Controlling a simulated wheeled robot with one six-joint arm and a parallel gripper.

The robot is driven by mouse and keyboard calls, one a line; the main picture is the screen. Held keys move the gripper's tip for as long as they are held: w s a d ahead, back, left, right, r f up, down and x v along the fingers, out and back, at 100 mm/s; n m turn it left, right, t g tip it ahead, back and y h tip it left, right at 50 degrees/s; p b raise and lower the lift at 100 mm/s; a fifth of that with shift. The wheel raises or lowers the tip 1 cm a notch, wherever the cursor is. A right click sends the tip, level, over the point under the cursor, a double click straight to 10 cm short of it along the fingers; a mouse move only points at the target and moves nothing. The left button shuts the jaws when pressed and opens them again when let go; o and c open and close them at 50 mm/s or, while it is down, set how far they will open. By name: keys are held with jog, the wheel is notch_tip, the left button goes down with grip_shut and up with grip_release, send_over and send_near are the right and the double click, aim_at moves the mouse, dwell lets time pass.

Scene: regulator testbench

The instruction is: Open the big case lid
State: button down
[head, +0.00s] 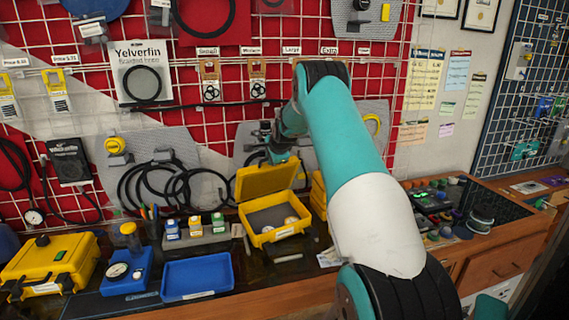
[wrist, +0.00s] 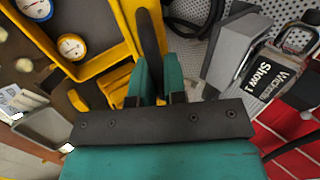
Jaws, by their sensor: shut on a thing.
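The big yellow case (head: 276,236) stands open on the bench in the middle of the head view. Its lid (head: 266,181) is raised, upright and leaning back a little. Round gauges (wrist: 71,46) lie inside the case in the wrist view. My gripper (head: 279,157) is at the top edge of the lid, partly hidden by my arm. In the wrist view its teal fingers (wrist: 152,70) are shut on a dark handle (wrist: 149,32) beside the yellow lid edge. How the handle joins the lid is hard to see.
A blue tray (head: 197,279), small bottles (head: 195,226) and a blue gauge stand (head: 127,274) are left of the case. A closed yellow case (head: 49,265) stands farther left. A red pegboard wall with hoses (head: 180,187) is close behind the lid.

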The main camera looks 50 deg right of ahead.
jog(key=shift+w, duration=0.25)
jog(key=c, duration=1.2)
grip_release()
jog(key=shift+r, duration=0.1)
jog(key=b+v, duration=0.6)
jog(key=v, duration=1.1)
jog(key=shift+s+a, duration=0.1)
jog(key=shift+s, duration=0.05)
